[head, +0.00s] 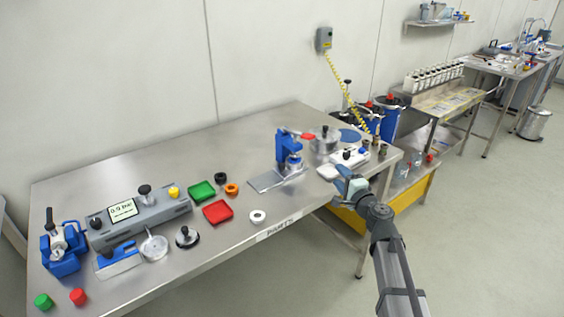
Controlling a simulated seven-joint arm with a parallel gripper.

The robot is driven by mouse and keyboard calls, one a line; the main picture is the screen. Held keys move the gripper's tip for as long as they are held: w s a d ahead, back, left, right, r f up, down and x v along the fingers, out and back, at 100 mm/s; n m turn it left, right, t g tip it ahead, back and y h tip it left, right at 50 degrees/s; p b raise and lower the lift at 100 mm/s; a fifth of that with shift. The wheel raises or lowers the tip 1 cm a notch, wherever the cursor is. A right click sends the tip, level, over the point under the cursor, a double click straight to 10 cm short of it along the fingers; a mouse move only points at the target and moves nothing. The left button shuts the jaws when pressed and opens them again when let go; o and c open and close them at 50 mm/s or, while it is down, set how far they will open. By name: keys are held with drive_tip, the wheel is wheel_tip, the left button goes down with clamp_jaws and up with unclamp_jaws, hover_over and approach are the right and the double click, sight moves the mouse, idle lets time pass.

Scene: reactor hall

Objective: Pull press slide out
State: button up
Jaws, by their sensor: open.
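A blue press (284,147) stands upright on the steel table, right of its middle. A flat grey metal plate (262,183) lies at its base and sticks out toward the front left; it looks like the press slide, but I cannot tell how far out it is. My gripper (341,174) is at the table's front edge, to the right of the press and apart from it. It is open; it is small in view, and I see nothing held in it.
A white device (348,157) and a steel pot (325,139) stand right of the press, close to my gripper. A red tray (217,212), a green tray (202,191) and a white ring (258,216) lie to the left. A grey gauge unit (150,212) is farther left.

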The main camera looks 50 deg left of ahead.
drive_tip(key=s+a+r+n+g+y, duration=0.1)
drive_tip(key=s+a+r+g+y, duration=0.15)
drive_tip(key=s+a+r, duration=0.8)
drive_tip(key=s+a+n+g+h, duration=0.35)
drive_tip(key=a+g, duration=0.25)
drive_tip(key=a, duration=0.3)
wheel_tip(320, 180, up, 2)
drive_tip(key=m+t+h, duration=0.3)
drive_tip(key=m+h, duration=0.1)
drive_tip(key=h, duration=1.2)
hover_over(282, 164)
wheel_tip(282, 164, down, 13)
drive_tip(key=shift+s+f, duration=0.1)
drive_tip(key=shift+c, duration=0.5)
